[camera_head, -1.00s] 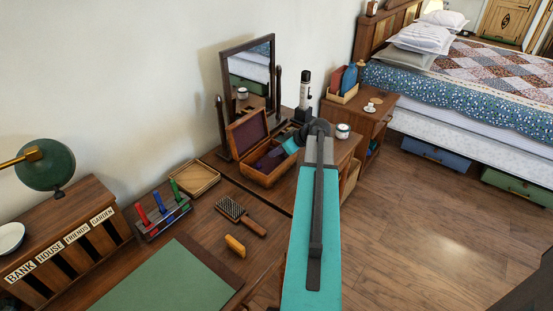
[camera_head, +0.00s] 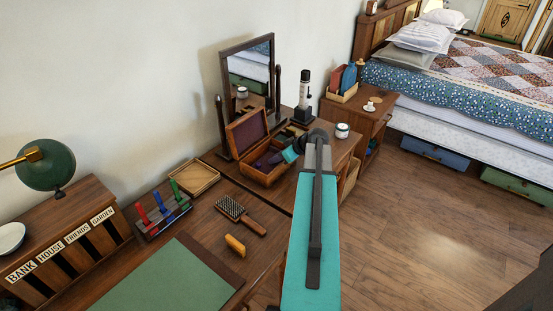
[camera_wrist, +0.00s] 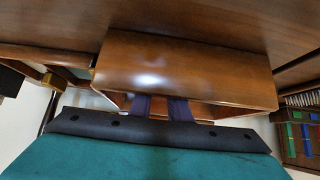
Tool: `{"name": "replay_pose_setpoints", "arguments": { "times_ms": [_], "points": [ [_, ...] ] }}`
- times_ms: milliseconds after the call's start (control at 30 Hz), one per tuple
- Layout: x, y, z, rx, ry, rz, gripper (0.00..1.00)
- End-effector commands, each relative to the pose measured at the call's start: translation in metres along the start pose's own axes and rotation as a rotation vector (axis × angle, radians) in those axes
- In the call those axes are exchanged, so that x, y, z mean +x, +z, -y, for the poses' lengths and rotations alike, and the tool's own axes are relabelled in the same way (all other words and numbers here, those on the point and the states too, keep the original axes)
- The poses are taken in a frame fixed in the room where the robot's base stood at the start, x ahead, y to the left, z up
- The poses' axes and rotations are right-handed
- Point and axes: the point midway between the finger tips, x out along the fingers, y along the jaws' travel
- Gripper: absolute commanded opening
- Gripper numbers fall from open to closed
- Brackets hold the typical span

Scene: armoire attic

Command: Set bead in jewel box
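The jewel box (camera_head: 262,179) is a brown wooden box with a purple-lined lid (camera_head: 247,134) standing open, on the dressing table by the mirror. In the wrist view its glossy wooden wall (camera_wrist: 185,65) fills the upper middle. My gripper (camera_head: 263,163) reaches in from the right, with its dark fingers at the box opening. In the wrist view the two fingers (camera_wrist: 161,105) show a narrow gap between them, and their tips are hidden behind the box wall. I cannot see the bead in any view, so I cannot tell whether the fingers hold it.
The mirror (camera_head: 248,75) stands close behind the box. A black and white bottle (camera_head: 304,100) and a small jar (camera_head: 342,131) stand to its right.

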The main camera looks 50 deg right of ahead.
Motion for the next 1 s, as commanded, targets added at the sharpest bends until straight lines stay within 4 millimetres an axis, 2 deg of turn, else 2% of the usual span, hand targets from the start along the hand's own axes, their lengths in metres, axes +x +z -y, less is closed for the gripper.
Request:
{"name": "replay_pose_setpoints", "arguments": {
  "times_ms": [33, 100, 600, 767, 1000],
  "points": [
    [0.0, 0.0, 0.0, 0.0, 0.0, 0.0, 0.25],
    [0.0, 0.0, 0.0, 0.0, 0.0, 0.0, 0.34],
    [-0.003, -0.003, 0.0, 0.0, 0.0, 0.0, 0.34],
    [-0.018, -0.001, 0.001, 0.0, 0.001, 0.0, 0.34],
    [-0.052, -0.001, 0.0, -0.001, 0.002, -0.001, 0.34]
  ]
}}
